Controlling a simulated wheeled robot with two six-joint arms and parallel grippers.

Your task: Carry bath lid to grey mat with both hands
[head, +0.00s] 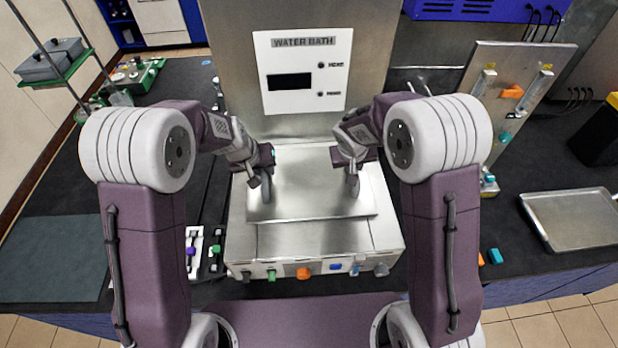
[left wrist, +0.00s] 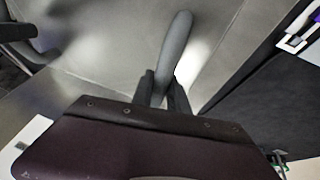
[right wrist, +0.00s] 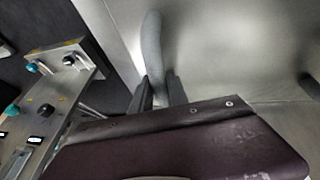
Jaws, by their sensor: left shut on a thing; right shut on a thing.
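The bath lid (head: 310,185) is a flat metal plate with two grey upright handles. It lies on top of the metal water bath (head: 315,238) in the head view; whether it is slightly raised I cannot tell. My left gripper (head: 265,180) is shut on the lid's left handle, which shows in the left wrist view (left wrist: 174,50). My right gripper (head: 352,170) is shut on the right handle, seen in the right wrist view (right wrist: 152,45). The grey mat (head: 55,258) lies flat and bare at the left front of the dark bench.
The bath's tall panel with a "WATER BATH" label (head: 303,70) stands behind the lid. A rack with purple and green knobs (head: 191,250) sits between bath and mat. An upright valve panel (head: 515,95) and a metal tray (head: 575,218) are at the right. A green-framed stand (head: 60,65) is at the back left.

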